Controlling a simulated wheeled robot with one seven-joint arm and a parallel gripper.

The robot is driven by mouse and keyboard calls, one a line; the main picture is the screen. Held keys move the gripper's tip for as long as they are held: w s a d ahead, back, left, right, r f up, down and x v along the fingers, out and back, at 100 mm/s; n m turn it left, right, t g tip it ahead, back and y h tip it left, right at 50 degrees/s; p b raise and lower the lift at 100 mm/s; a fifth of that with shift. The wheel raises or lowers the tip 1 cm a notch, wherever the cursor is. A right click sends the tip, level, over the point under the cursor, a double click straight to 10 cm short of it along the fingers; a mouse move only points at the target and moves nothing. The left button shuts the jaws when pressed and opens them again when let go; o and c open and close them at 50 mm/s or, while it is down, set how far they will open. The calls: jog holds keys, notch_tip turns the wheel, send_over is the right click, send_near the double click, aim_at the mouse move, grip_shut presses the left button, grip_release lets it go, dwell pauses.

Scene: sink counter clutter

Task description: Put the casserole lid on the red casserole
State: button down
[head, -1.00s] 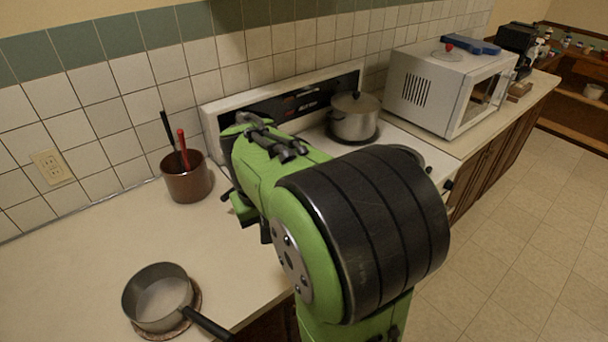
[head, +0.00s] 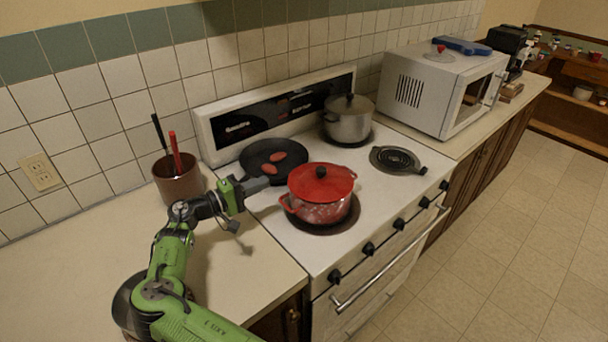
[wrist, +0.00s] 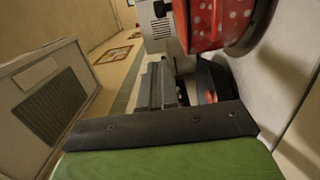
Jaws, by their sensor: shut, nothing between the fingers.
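The red casserole (head: 318,211) stands on the front left burner of the stove. The red casserole lid (head: 322,184), with a black knob, lies on top of it and covers its opening. I cannot tell whether it is fully seated all round. My gripper (head: 262,184) is shut and empty, just left of the casserole at about lid height, near the frying pan. In the wrist view my gripper (wrist: 180,88) shows its fingers together. The white-dotted side of the red casserole (wrist: 222,18) is close by at the upper right there.
A frying pan (head: 258,165) with reddish pieces sits behind my gripper. A steel pot (head: 348,126) stands on the back right burner. A utensil crock (head: 178,180) is at the left. A glass lid (head: 438,54) lies on the microwave (head: 425,90).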

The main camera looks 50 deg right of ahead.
aim_at(304, 182)
jog(key=x, duration=0.9)
jog(key=shift+s+d+p, duration=0.1)
jog(key=shift+d+p, duration=0.2)
jog(key=shift+p, duration=0.05)
jog(key=s+d, duration=0.2)
jog(key=shift+s+d+p, duration=0.2)
jog(key=shift+s+p, duration=0.1)
jog(key=shift+s, duration=0.1)
jog(key=shift+s+d, duration=0.15)
jog(key=shift+s, duration=0.15)
